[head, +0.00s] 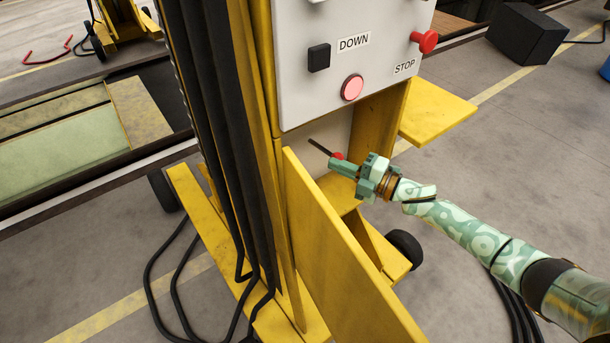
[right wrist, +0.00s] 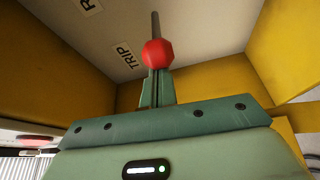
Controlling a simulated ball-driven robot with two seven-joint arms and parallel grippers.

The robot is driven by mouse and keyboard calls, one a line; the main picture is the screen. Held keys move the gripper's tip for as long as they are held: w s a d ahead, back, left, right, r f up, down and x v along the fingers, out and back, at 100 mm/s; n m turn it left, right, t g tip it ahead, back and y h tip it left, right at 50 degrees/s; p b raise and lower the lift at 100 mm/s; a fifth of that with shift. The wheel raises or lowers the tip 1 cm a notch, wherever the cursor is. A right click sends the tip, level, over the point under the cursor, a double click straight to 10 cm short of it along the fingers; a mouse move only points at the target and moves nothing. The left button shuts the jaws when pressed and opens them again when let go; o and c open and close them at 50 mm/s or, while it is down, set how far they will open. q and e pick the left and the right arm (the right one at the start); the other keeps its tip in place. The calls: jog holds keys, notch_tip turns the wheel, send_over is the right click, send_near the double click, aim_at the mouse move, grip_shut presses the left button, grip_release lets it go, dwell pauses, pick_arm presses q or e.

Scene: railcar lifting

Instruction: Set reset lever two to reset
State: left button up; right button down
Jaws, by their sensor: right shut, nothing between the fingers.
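The reset lever is a thin dark rod with a red knob (head: 337,156), in the recess below the white control box of the yellow lifting column. In the right wrist view the red knob (right wrist: 158,53) hides part of the grey rod, which rises behind it. A TRIP label (right wrist: 127,59) is left of the knob, and a label starting with R (right wrist: 89,5) is partly cut off at the top left. My right gripper (head: 334,163) is shut and empty, its fingertips right at the knob. I cannot tell whether they touch it. My left gripper is not in view.
The white control box (head: 345,95) hangs above, with a black DOWN button (head: 319,57), a pink lit button (head: 352,87) and a red STOP knob (head: 424,42). Yellow plates (head: 340,245) flank the recess. Black cables (head: 225,150) run down the column's left side.

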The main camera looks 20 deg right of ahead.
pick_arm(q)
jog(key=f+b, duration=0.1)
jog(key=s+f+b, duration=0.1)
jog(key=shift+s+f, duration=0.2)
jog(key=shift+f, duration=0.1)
pick_arm(e)
jog(key=d, duration=0.1)
jog(key=w+d, duration=0.1)
jog(key=d, duration=0.1)
jog(key=shift+w+d+n+g+y, duration=0.15)
jog(key=shift+w+n+g+y, duration=0.15)
jog(key=shift+y, duration=0.1)
